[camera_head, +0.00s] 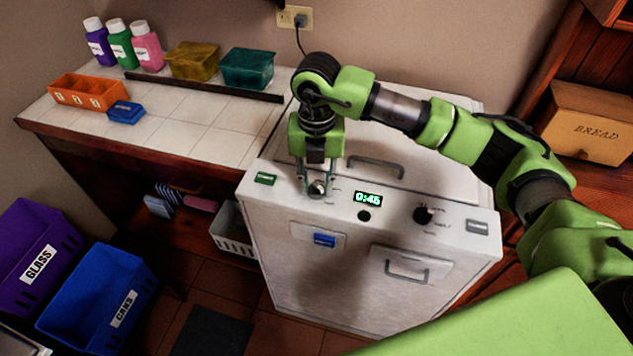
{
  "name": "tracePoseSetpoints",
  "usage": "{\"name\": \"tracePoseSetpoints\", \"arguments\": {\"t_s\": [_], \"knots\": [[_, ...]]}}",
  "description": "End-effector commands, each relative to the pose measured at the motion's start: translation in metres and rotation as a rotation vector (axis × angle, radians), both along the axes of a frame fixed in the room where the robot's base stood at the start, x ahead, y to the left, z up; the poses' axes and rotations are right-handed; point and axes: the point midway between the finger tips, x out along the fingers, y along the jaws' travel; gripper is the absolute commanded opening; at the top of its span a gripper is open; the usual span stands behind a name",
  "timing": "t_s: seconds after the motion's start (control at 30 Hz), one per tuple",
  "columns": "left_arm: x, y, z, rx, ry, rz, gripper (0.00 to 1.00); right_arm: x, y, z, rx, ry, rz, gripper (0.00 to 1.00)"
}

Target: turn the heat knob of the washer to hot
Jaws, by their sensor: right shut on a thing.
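The white washer (340,260) stands in the middle of the view, with its control strip along the top front edge. My right gripper (317,182) points down at the left part of this strip and is shut on a round silver knob (317,188). The fingers partly cover the knob, and its setting and markings cannot be read. A black knob (423,215) sits further right on the strip. Between them are a display (368,199) reading 0:45 and a small dark button (364,216). My left gripper is not in view.
A tiled counter (190,128) with bottles and bins adjoins the washer on the left. A blue bin (95,300) and a purple bin (35,255) stand on the floor at left. A bread box (588,122) is at right. The washer lid has a grey handle (376,167).

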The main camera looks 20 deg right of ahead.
Motion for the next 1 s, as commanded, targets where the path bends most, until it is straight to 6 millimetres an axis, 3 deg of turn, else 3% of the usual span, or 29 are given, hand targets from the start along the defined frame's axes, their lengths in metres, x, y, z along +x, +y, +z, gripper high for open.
{"name": "tracePoseSetpoints", "arguments": {"t_s": [0.03, 0.07, 0.1, 0.13, 0.57, 1.0], "knots": [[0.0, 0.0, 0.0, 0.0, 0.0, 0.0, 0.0, 0.003, 0.0, 0.003, 0.001, -0.009, -0.004, 0.04], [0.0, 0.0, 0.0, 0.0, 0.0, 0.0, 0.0, 0.003, 0.0, 0.003, 0.001, -0.009, -0.004, 0.3], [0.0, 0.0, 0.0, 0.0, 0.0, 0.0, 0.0, 0.003, -0.001, 0.003, 0.001, -0.009, -0.004, 0.41], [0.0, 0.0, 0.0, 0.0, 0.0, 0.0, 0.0, 0.002, 0.0, 0.003, 0.001, -0.008, -0.003, 0.42], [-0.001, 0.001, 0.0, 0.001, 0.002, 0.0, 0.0, 0.002, 0.0, 0.009, 0.001, -0.006, -0.001, 0.42], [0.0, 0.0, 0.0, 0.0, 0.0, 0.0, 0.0, 0.002, 0.0, 0.095, 0.0, -0.008, -0.002, 0.42]]}}
